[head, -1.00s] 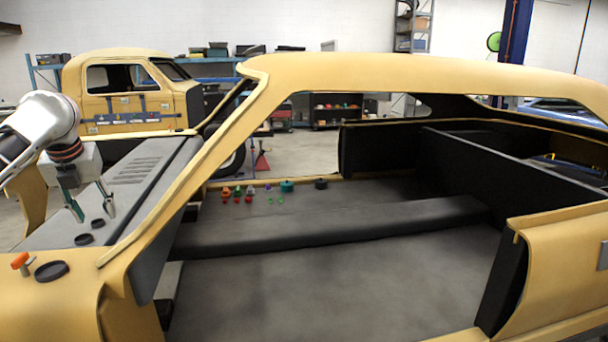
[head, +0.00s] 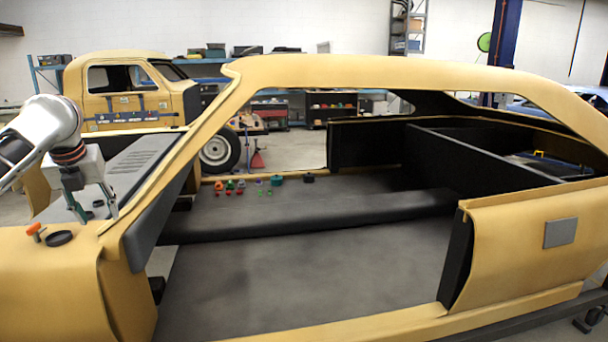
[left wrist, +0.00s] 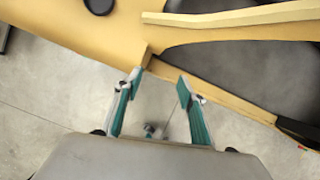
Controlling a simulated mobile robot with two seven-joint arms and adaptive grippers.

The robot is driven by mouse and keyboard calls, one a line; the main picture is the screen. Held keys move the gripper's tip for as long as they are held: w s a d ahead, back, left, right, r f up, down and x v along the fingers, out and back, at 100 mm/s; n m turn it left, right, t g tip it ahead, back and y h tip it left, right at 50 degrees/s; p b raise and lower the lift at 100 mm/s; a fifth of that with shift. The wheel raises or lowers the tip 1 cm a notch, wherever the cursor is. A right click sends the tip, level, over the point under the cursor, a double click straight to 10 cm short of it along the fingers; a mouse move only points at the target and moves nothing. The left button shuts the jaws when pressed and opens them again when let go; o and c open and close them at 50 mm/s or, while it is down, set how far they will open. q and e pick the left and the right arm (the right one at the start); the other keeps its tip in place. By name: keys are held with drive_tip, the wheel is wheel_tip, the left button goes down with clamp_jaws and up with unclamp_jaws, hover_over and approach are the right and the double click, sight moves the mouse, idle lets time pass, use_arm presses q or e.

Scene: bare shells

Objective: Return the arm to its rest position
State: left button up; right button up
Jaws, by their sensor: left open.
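My left arm comes in from the left edge in the head view. Its left gripper (head: 98,216) hangs over the front part of the yellow car shell (head: 340,72), fingers pointing down. The left gripper also shows in the left wrist view (left wrist: 160,80), with its two green-sided fingers spread apart and nothing between them. Below them there are the shell's yellow edge (left wrist: 65,45) and the grey floor. My right gripper is in no view.
A black disc (head: 59,238) and an orange-topped piece (head: 36,230) rest on the yellow front panel near the gripper. Several small coloured pieces (head: 230,187) stand inside the shell. A yellow truck shell (head: 120,90) stands behind. Grey floor (left wrist: 40,125) shows beside the shell.

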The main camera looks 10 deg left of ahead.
use_arm(q)
drive_tip(key=d+f+n+h, duration=0.1)
drive_tip(key=d+f+n, duration=0.2)
drive_tip(key=d+f, duration=0.65)
drive_tip(key=w+d+f+n+t+h, duration=0.1)
drive_tip(key=d+f+n+h, duration=0.15)
drive_tip(key=d+f, duration=0.65)
drive_tip(key=d+f+n, duration=0.3)
drive_tip(key=d+f, duration=0.2)
drive_tip(key=f, duration=0.9)
drive_tip(key=s+d+f+n+t+h, duration=0.1)
drive_tip(key=s+d+f+n+t, duration=0.1)
drive_tip(key=s+d+f+n, duration=0.4)
drive_tip(key=s+d+f+n+t+h, duration=0.1)
drive_tip(key=s+d+f+n, duration=0.25)
drive_tip(key=s+f, duration=0.45)
drive_tip(key=s+f+n+t, duration=0.1)
drive_tip(key=s+n, duration=0.3)
drive_tip(key=s, duration=0.4)
drive_tip(key=s+f+n+t+y, duration=0.1)
drive_tip(key=s+f+n, duration=0.2)
drive_tip(key=s, duration=0.5)
drive_tip(key=shift+a+n, duration=0.35)
drive_tip(key=shift+n, duration=0.15)
